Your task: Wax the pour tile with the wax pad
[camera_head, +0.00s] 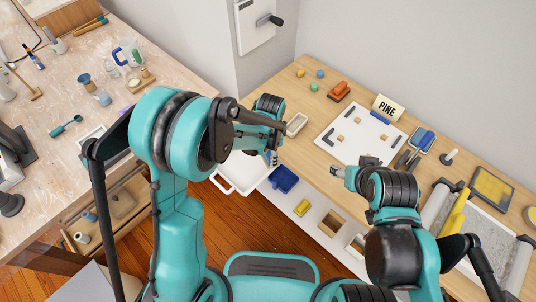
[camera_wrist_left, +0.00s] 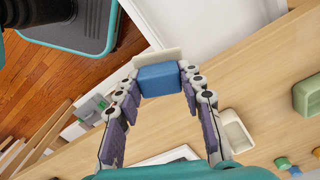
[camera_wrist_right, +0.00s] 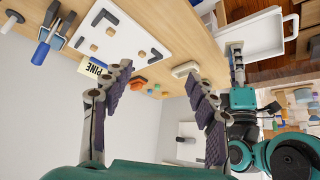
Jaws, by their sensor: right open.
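A blue block with a cream face, which looks like the wax pad (camera_wrist_left: 158,80), sits between the fingertips of my left gripper (camera_wrist_left: 160,82). The fingers touch both its sides. In the head view my left gripper (camera_head: 272,150) is over the table's left end, by the open white drawer; the pad is mostly hidden there. A white board with small wooden blocks and dark strips, likely the pour tile (camera_head: 352,148), lies on the table. It also shows in the right wrist view (camera_wrist_right: 130,30). My right gripper (camera_wrist_right: 160,82) is open and empty, near the board's front edge.
A cream dish (camera_head: 297,124) lies right of my left gripper. An orange-brown block (camera_head: 340,91) and a PINE sign (camera_head: 388,107) stand behind. A tray with a blue item (camera_head: 424,139) is right of the board. The open white drawer (camera_head: 238,172) juts out in front.

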